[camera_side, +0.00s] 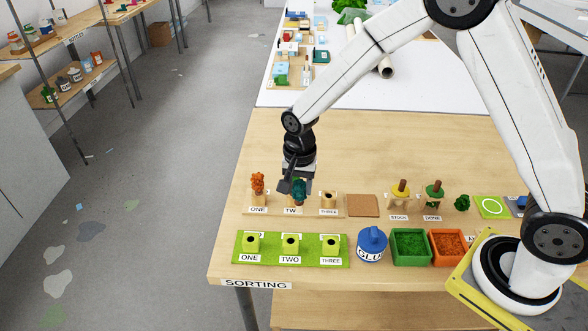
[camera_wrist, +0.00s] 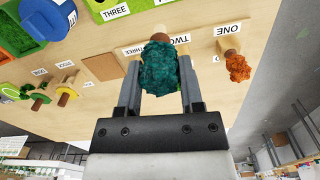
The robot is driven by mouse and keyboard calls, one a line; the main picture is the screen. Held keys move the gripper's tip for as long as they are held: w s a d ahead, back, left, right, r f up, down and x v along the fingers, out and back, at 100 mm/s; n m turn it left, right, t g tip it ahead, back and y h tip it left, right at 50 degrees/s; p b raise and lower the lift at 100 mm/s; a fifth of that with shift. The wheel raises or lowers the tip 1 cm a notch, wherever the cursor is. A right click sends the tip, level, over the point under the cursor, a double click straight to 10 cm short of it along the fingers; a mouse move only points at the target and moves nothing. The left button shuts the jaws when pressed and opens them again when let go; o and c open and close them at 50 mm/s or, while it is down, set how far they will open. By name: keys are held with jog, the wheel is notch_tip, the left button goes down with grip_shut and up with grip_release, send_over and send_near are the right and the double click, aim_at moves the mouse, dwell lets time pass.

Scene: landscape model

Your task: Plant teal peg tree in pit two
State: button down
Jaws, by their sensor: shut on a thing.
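The teal peg tree (camera_side: 299,191) is at the holder marked TWO in the back row. My gripper (camera_side: 291,187) is shut on its teal crown, pointing down. In the wrist view the bushy crown (camera_wrist: 160,68) sits between the two fingers, and a brown part shows just beyond it near the TWO label. I cannot tell whether the peg is seated in its holder or just clear of it. Pit two (camera_side: 290,243) is the middle lime block on the green strip (camera_side: 268,262) in front. Its dark hole shows and it is empty.
An orange tree (camera_side: 258,182) stands in holder ONE, left of my gripper. Holder THREE (camera_side: 328,200) is empty, on the right. Pits one (camera_side: 252,243) and three (camera_side: 330,245) are empty. A blue glue pot (camera_side: 371,243) and green (camera_side: 411,232) and orange bins stand right of the strip.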

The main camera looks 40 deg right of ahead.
jog(key=shift+n, duration=0.8)
jog(key=a, duration=0.1)
jog(key=s+a, duration=0.1)
jog(key=a, duration=0.1)
jog(key=s+a+r, duration=0.1)
jog(key=shift+a+r, duration=0.1)
jog(key=shift+a, duration=0.15)
jog(key=shift+f, duration=2.9)
jog(key=shift+f, duration=2.05)
jog(key=shift+c, duration=0.7)
grip_release()
jog(key=shift+r, duration=0.1)
notch_tip(320, 180, up, 8)
jog(key=shift+f, duration=0.2)
